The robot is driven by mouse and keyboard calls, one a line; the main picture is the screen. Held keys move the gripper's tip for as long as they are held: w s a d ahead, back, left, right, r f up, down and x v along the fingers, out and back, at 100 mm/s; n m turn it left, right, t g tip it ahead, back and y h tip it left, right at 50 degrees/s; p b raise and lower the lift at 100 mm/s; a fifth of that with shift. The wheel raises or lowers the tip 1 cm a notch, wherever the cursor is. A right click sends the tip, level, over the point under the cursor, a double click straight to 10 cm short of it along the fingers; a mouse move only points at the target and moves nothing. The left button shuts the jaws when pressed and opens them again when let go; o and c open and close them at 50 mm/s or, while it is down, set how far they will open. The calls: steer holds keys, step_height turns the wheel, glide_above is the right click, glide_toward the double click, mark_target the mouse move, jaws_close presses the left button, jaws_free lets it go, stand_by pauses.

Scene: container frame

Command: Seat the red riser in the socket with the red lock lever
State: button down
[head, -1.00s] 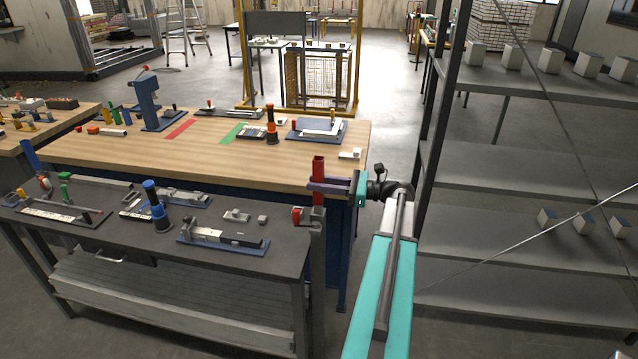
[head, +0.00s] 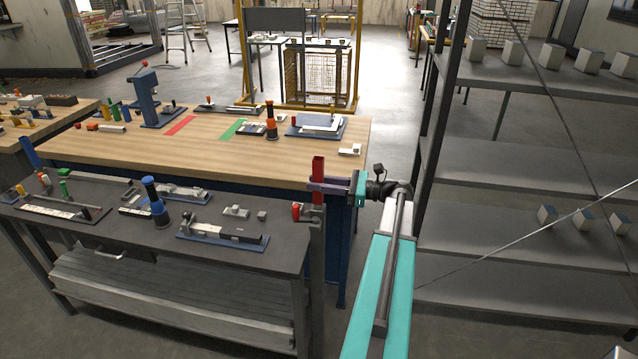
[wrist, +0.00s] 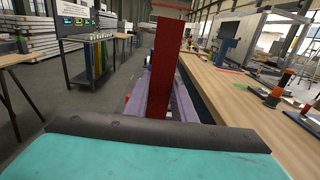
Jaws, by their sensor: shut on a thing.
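The red riser (head: 318,168) stands upright in my gripper (head: 322,185), whose purple jaws are shut on it. Its upper part rises above the jaws and a short red length shows below them. It also shows upright in the wrist view (wrist: 163,65), hiding what lies behind it. A red lever (head: 296,210) stands by a grey fitting (head: 312,216) at the right end of the dark bench. The riser's lower end appears right at or above this fitting. I cannot tell whether they touch, or clearly see a socket opening.
The dark bench (head: 105,232) carries blue-based fixtures (head: 222,236), a blue-topped post (head: 155,202) and small grey blocks. Behind it, a wooden table (head: 210,150) holds more fixtures. Grey shelving (head: 500,165) stands at right. Floor shows between table and shelving.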

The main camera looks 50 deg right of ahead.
steer(key=shift+f+b, duration=0.3)
steer(key=shift+f, duration=0.75)
steer(key=c, duration=1.4)
jaws_free()
steer(key=b+v, duration=0.4)
steer(key=v, duration=1)
steer(key=shift+f, duration=0.15)
